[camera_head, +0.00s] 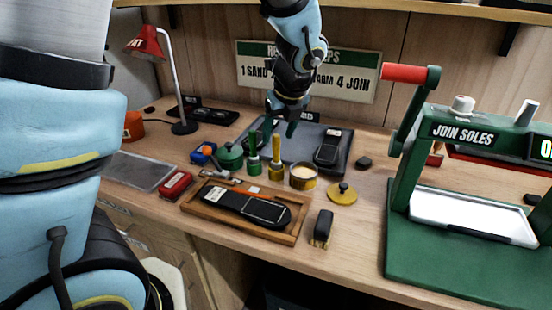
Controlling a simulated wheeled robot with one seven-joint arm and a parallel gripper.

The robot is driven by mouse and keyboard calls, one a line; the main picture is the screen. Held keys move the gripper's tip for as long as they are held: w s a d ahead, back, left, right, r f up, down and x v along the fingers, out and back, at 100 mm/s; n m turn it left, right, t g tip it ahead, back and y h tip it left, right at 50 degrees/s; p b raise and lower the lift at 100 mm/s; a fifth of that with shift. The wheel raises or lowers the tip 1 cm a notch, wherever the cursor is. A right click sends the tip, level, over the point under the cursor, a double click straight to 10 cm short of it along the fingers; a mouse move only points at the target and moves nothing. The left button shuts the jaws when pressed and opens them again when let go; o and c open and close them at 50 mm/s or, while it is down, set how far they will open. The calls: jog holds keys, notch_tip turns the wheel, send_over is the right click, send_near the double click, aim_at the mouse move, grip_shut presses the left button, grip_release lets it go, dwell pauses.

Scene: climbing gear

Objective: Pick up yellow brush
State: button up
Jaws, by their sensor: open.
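The yellow brush (276,152) appears to be the upright yellow-handled tool, its lower end in a small holder on the bench. A similar green-handled tool (252,143) stands just left of it. My gripper (280,128) points down above and slightly behind the yellow handle, its green-tipped fingers apart and nothing between them. In this view the fingertips show just above the handle's top; whether they touch it cannot be told.
A green lidded pot (230,157) stands left and an open tin (303,177) right of the tools. A wooden tray (197,205) holding a black sole lies in front. A dark mat (309,135) lies behind. A green press (455,262) fills the right side.

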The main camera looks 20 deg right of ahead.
aim_at(278, 140)
jog(key=shift+s+p+x, duration=0.15)
jog(key=shift+p+x, duration=0.2)
jog(key=shift+x, duration=0.95)
jog(key=shift+s+p+x, duration=0.1)
jog(key=shift+p+x, duration=0.2)
jog(key=shift+x, duration=1)
jog(key=shift+c, duration=0.4)
grip_shut()
